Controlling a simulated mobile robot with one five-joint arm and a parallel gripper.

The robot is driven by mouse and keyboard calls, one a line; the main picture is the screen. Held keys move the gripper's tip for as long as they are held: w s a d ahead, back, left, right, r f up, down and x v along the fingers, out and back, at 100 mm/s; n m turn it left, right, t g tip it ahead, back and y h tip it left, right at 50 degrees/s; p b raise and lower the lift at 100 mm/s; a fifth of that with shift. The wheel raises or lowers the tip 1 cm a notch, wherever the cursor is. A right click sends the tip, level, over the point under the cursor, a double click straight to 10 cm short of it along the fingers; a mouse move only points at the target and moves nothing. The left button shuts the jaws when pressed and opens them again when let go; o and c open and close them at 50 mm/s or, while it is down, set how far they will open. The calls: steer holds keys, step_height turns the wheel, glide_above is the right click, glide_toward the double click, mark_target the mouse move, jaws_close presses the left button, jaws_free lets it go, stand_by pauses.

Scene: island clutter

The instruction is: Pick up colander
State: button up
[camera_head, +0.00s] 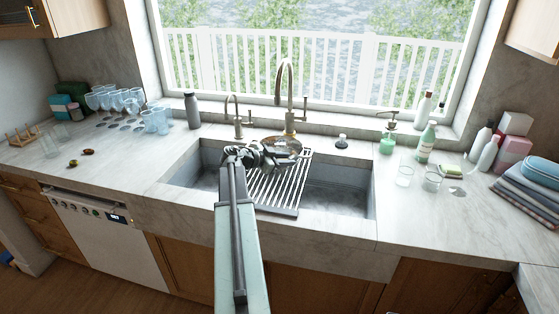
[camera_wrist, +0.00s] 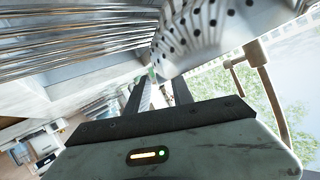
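The colander (camera_head: 284,146) is a shiny metal bowl at the back middle of the sink, by the upper end of the drying rack. In the wrist view its perforated grey side (camera_wrist: 205,35) fills the upper middle, close to the fingers. My gripper (camera_head: 262,156) is at the colander's left side in the head view, partly overlapping it. In the wrist view my gripper's two dark fingers (camera_wrist: 158,82) stand apart with a visible gap. I cannot tell whether a finger touches the colander, and its underside is hidden.
The slatted drying rack (camera_head: 280,188) lies across the sink (camera_head: 340,198). The tall faucet (camera_head: 288,95) rises right behind the colander, with a smaller tap (camera_head: 235,115) to its left. Glasses (camera_head: 155,118) stand at left; bottles (camera_head: 426,142) and folded towels (camera_head: 530,188) are at right.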

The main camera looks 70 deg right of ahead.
steer(key=x, duration=0.3)
steer(key=shift+d+f+b, duration=0.1)
steer(key=shift+b, duration=0.25)
jaws_close()
stand_by(0.9)
